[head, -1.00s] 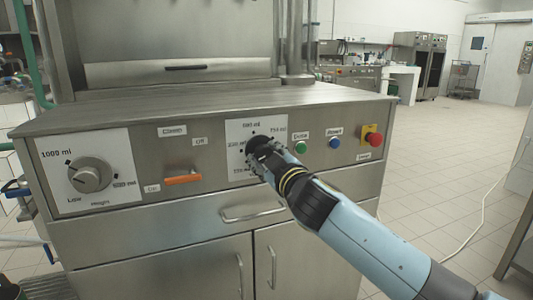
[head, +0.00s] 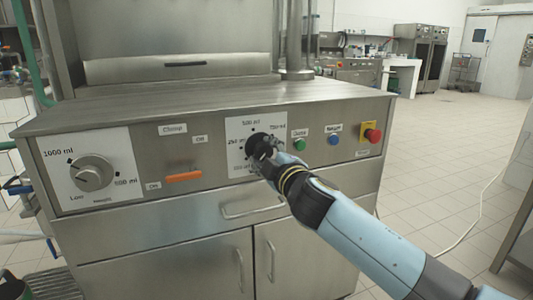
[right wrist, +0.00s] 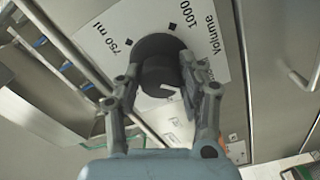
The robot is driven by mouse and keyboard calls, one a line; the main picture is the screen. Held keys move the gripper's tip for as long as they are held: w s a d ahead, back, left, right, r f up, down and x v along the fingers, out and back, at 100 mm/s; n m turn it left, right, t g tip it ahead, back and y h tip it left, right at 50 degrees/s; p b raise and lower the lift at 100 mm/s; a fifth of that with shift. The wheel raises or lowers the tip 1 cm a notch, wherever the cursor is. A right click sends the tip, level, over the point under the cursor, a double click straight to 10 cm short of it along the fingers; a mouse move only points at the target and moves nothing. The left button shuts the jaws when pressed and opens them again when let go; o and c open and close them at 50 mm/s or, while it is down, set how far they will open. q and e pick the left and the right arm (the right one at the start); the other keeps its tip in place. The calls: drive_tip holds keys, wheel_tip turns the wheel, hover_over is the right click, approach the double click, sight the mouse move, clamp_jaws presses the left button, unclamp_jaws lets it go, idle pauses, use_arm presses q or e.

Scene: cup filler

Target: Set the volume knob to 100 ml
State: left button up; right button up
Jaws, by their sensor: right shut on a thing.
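The black volume knob (head: 257,147) sits on a white dial plate (head: 238,126) on the steel machine's front panel. My right gripper (head: 264,155) is at the knob and covers its lower right part. In the right wrist view the gripper (right wrist: 158,86) is shut on the round dark knob (right wrist: 155,48), with a finger on either side. That view shows the printed marks "750 ml", "1000" and "Volume". A pale line shows on the knob. In the head view "500 ml" is above the knob; the lower marks are hard to read. My left gripper is out of view.
Left of the volume dial are an orange clamp handle (head: 183,176) and a grey height knob (head: 92,173). Right of it are a green button (head: 299,144), a blue button (head: 333,140) and a red emergency button (head: 373,135).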

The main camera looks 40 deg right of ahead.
drive_tip(key=o, duration=1.1)
drive_tip(key=shift+o, duration=0.2)
drive_tip(key=v, duration=1.2)
